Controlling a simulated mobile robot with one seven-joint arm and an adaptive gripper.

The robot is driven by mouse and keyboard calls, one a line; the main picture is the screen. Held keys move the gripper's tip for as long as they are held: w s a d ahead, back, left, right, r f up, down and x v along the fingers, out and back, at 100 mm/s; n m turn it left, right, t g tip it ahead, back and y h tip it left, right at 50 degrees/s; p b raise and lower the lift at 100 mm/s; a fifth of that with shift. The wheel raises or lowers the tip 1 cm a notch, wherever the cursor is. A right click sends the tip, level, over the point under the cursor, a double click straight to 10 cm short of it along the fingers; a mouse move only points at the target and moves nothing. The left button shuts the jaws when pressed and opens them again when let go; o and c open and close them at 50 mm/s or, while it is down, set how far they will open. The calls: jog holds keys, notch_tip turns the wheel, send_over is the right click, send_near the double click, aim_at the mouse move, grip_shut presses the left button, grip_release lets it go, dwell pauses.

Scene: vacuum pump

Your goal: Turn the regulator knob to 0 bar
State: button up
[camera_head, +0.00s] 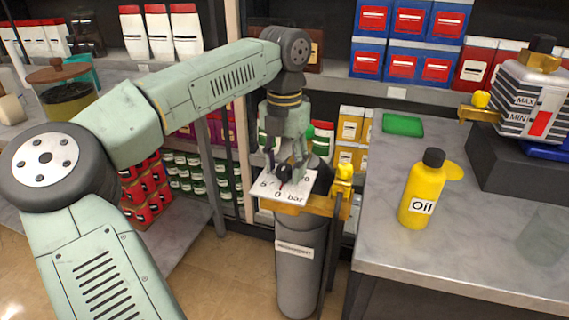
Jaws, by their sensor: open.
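The regulator knob (284,189) is a small dark knob with a red part on a white dial plate (292,187). The plate is marked with a 5 at the left and "0 bar" at the front edge. It sits on a yellow-brass bracket (318,205) above a grey cylinder (298,265). My gripper (287,178) points down right over the dial, with its open fingers around or just above the knob. I cannot tell whether they touch it. The fingers partly hide the knob and the back of the plate.
A grey bench (470,240) at the right holds a yellow oil bottle (421,190), a green pad (403,125) and the pump (530,100) with MAX and MIN marks. A yellow valve handle (344,170) stands close right of the dial. Stocked shelves (205,175) stand behind.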

aim_at(285, 167)
jog(key=shift+r, duration=0.1)
notch_tip(285, 167, up, 12)
dwell(0.5)
